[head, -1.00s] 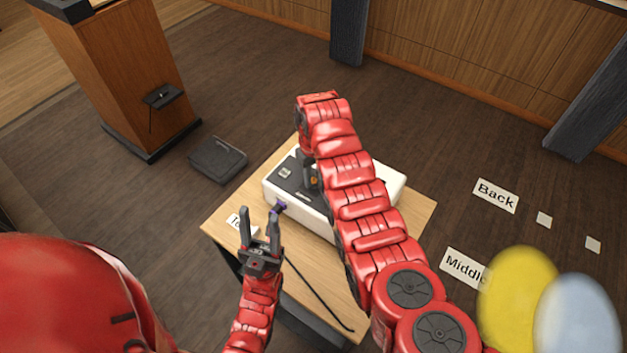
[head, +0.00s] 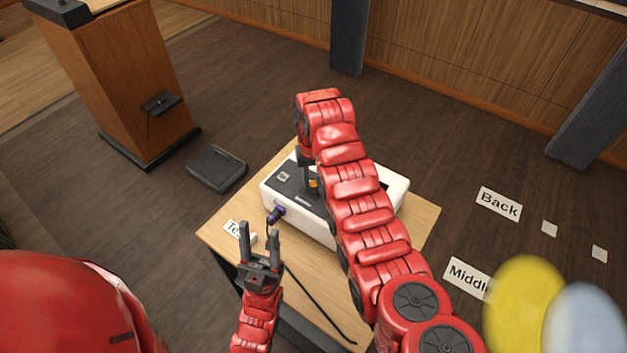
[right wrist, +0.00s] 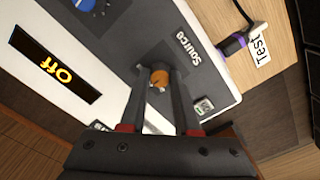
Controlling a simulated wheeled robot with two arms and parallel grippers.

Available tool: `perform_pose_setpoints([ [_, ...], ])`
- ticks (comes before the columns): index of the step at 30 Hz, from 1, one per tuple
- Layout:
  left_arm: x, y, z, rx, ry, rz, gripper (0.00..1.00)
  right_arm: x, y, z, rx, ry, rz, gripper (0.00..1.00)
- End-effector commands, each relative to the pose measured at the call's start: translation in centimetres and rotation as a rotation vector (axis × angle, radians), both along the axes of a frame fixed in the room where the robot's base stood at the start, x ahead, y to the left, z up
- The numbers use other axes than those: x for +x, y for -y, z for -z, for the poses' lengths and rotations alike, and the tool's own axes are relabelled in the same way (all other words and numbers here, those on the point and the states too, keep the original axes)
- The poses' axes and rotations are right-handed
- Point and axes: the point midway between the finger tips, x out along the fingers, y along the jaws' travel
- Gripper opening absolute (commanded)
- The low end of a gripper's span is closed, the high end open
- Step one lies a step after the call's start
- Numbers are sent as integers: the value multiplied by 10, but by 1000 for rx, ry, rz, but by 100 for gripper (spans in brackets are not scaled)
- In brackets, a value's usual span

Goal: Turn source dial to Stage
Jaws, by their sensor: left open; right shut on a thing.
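The source dial (right wrist: 159,77) is a small orange knob on the dark panel of a white box, beside the word "Source" in the right wrist view. In the head view only a bit of orange (head: 313,184) shows under my right arm. My right gripper (right wrist: 160,85) points down at the panel and is shut on the dial, one finger on each side. My left gripper (head: 259,236) is open and empty, in front of the box above the table. No "Stage" mark can be read.
The white box (head: 322,230) stands on a wooden table (head: 425,215). A purple plug (head: 276,214) sits at its front near a "Test" label (right wrist: 259,48). The box also has a blue knob (right wrist: 84,4) and a display reading "Off" (right wrist: 66,76). A black cable crosses the table.

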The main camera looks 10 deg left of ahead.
Motion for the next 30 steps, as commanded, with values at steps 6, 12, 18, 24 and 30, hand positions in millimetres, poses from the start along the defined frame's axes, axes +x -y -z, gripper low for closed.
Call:
perform_pose_setpoints([
  [6, 0, 0, 0, 0, 0, 0, 50, 0, 0, 0, 0, 1, 0, 47],
  [12, 0, 0, 0, 0, 0, 0, 50, 0, 0, 0, 0, 0, -1, 60],
  [18, 0, 0, 1, 0, 0, 0, 50, 0, 0, -1, 0, 1, -1, 60],
  [24, 0, 0, 12, 0, 0, 0, 50, 2, -1, -23, 4, 7, -1, 60],
  [30, 0, 0, -32, 0, 1, 0, 50, 0, -1, -74, 0, 1, -2, 60],
])
